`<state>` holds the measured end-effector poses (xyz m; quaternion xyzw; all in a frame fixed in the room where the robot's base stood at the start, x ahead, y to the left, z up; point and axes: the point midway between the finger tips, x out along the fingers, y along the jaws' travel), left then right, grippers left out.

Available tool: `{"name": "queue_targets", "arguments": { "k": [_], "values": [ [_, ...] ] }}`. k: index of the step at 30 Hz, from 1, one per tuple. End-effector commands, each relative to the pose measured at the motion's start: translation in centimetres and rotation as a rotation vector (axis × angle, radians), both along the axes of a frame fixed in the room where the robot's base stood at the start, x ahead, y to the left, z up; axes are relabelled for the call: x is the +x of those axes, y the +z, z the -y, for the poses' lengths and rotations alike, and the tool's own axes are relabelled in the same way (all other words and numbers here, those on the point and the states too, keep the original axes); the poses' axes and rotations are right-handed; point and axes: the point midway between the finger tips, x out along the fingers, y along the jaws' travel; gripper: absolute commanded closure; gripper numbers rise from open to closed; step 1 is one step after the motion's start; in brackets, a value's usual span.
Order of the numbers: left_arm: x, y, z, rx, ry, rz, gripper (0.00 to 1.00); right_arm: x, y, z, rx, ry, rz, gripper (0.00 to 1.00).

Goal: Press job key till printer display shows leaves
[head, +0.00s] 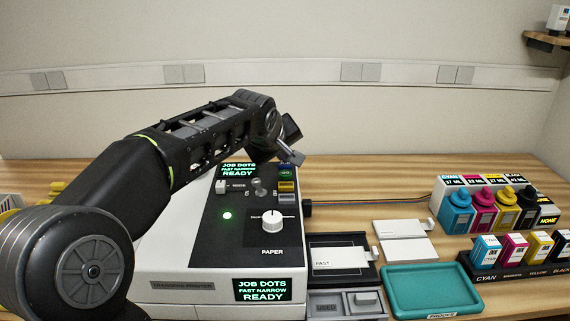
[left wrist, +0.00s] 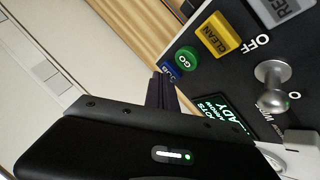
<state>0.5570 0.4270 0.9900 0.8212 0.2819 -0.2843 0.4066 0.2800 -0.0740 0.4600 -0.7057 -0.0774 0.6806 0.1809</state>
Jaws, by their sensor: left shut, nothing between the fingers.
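The printer (head: 160,255) stands on the table. Its front display (head: 263,290) reads JOB DOTS, FAST NARROW, READY, and the top display (head: 239,170) reads the same. In the left wrist view the blue job key (left wrist: 170,70) sits at the end of a key column, beside the round green GO key (left wrist: 186,58) and the yellow CLEAN key (left wrist: 219,36). My left gripper (head: 293,157) is shut and empty over the back of the printer's panel. In the left wrist view its fingertips (left wrist: 160,82) are close to the blue key, partly covering it. I cannot tell whether they touch.
A paper knob (head: 272,221) and a small lever (head: 259,187) stand up from the panel. To the right are a paper tray (head: 340,257), a teal proofs tray (head: 433,310), ink bottles (head: 483,207) and cartridges (head: 513,249). Bare table lies behind the printer.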

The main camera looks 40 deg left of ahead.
Motion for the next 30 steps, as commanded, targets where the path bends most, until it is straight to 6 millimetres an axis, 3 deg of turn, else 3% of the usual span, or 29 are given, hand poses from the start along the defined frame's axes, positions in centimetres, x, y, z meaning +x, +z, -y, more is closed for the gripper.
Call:
{"name": "queue_targets", "arguments": {
  "k": [15, 30],
  "values": [
    [0.0, -0.3, 0.0, -0.001, -0.001, -0.002, 1.00, 0.0, -0.2, 0.0, 0.000, 0.000, 0.000, 1.00],
    [0.0, 1.5, 0.0, 0.000, 0.000, -0.001, 1.00, 0.0, 0.9, 0.0, 0.000, 0.000, 0.000, 1.00]
  ]
}}
